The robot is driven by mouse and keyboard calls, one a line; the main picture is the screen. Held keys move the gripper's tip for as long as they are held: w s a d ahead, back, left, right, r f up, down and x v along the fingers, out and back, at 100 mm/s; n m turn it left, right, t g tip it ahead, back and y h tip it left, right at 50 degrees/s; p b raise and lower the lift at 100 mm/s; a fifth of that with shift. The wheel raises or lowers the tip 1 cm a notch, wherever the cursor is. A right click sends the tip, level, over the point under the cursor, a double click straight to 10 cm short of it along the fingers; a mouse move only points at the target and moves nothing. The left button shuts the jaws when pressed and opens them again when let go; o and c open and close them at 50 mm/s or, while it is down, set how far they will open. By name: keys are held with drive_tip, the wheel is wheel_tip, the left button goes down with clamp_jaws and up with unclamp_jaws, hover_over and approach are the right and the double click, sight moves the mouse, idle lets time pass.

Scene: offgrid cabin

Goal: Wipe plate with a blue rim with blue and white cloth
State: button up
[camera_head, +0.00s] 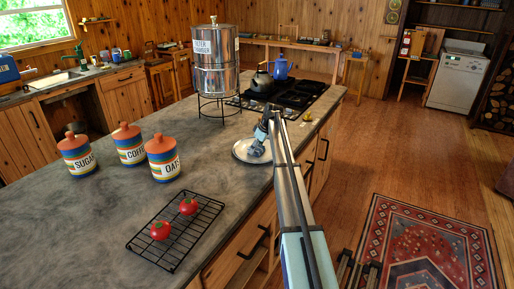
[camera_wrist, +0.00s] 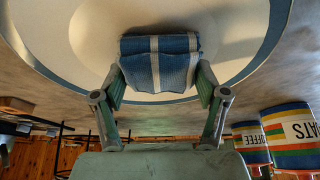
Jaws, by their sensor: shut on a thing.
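The plate with a blue rim (camera_wrist: 85,55) fills the upper part of the wrist view, pale with a thin blue edge. In the head view the plate (camera_head: 240,155) lies on the grey counter near its right edge, partly hidden by my arm. The blue and white cloth (camera_wrist: 160,62) is a folded pad, blue with white stripes. My gripper (camera_wrist: 160,85) is shut on the cloth, one finger at each side. The cloth is over the plate's inner face, near the rim; I cannot tell whether it touches. In the head view my gripper (camera_head: 257,148) is at the plate.
A black stove (camera_head: 290,95) with a dark kettle (camera_head: 262,83) lies beyond the plate. A steel water dispenser (camera_head: 215,60) on a wire stand is behind left. Three striped canisters (camera_head: 130,150) and a wire rack (camera_head: 175,235) with two tomatoes (camera_head: 160,230) are nearer. Counter between is clear.

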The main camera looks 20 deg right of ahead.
drive_tip(key=shift+s+a+r+p, duration=0.1)
drive_tip(key=shift+a+r+p, duration=0.05)
drive_tip(key=shift+r, duration=0.45)
drive_tip(key=shift+s+a+r+p, duration=0.1)
drive_tip(key=shift+a+r+p, duration=0.05)
drive_tip(key=shift+r, duration=0.45)
drive_tip(key=shift+w+d+r, duration=0.15)
drive_tip(key=shift+r, duration=0.5)
drive_tip(key=shift+r+p, duration=0.85)
drive_tip(key=shift+r, duration=1.35)
